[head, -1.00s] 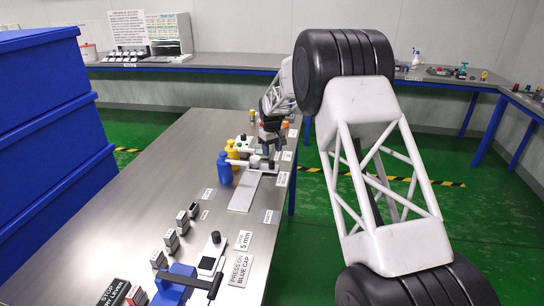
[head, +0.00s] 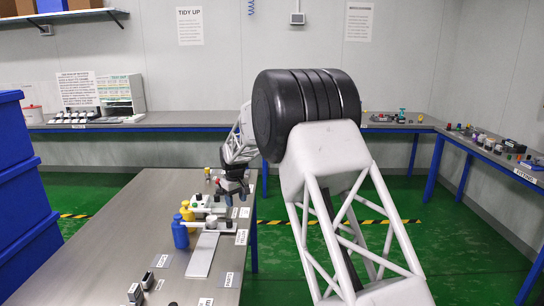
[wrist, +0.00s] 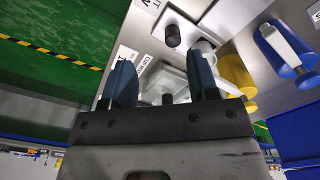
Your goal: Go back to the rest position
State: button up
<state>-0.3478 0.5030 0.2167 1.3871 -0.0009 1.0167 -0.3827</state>
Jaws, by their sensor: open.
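My gripper (head: 235,191) is at the far part of the steel table (head: 165,205), near a white device (head: 206,203). In the wrist view, the two dark blue fingers of my gripper (wrist: 163,82) stand apart with no object held between them. Beyond them lie pale fixtures with dark round knobs (wrist: 172,36). Whether the fingertips touch anything there cannot be told. A blue bottle (head: 180,233) and yellow bottles (head: 187,212) stand left of my gripper in the head view. The blue bottle (wrist: 283,48) also shows at the right of the wrist view.
Blue crates (head: 22,190) are stacked at the left. A pale plate (head: 203,255) and small dark-topped blocks (head: 147,280) lie on the nearer table. Benches (head: 130,125) line the back and right walls. Green floor (head: 440,235) is clear to the right.

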jog(key=s+d+r+m, duration=0.1)
jog(key=s+d+r, duration=0.55)
jog(key=s, duration=0.25)
jog(key=s+d+r+m+t, duration=0.1)
jog(key=s+d+r+m, duration=0.1)
jog(key=s+d+r, duration=0.55)
jog(key=s+d+r+m, duration=0.1)
jog(key=s+d+r, duration=0.4)
jog(key=s+d, duration=0.45)
jog(key=s+d+f+m, duration=0.1)
jog(key=s+d, duration=0.2)
jog(key=s, duration=0.9)
jog(key=s+d+f+m+t, duration=0.1)
jog(key=s+d, duration=0.3)
jog(key=s, duration=0.9)
jog(key=s+d+f+m, duration=0.2)
jog(key=s+d, duration=0.1)
jog(key=s, duration=0.9)
jog(key=shift+s+d+m, duration=0.15)
jog(key=shift+d+m, duration=0.1)
jog(key=shift+m, duration=0.05)
